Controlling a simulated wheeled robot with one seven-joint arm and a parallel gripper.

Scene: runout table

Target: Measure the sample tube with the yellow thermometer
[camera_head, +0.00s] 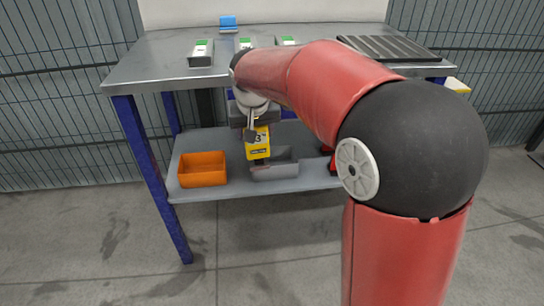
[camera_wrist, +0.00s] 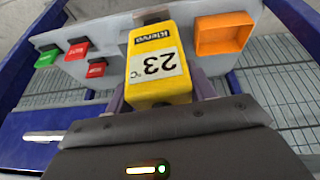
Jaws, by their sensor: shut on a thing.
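The yellow thermometer (camera_head: 257,143) hangs in my gripper (camera_head: 256,126) in front of the table, just above the lower shelf in the head view. In the wrist view the thermometer (camera_wrist: 160,60) sits between the fingers of my gripper (camera_wrist: 161,95), which is shut on it. Its label face shows, with "23 °C" reading upside down there. I cannot pick out a sample tube in either view; my arm hides part of the tabletop.
The steel table (camera_head: 150,66) carries several small boxes with green tops (camera_head: 201,53), a blue item (camera_head: 228,22) and a dark ribbed mat (camera_head: 388,48). The lower shelf holds an orange bin (camera_head: 202,170) and a grey bin (camera_head: 275,171). Red things (camera_wrist: 78,51) and a green one (camera_wrist: 47,57) show in the wrist view.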

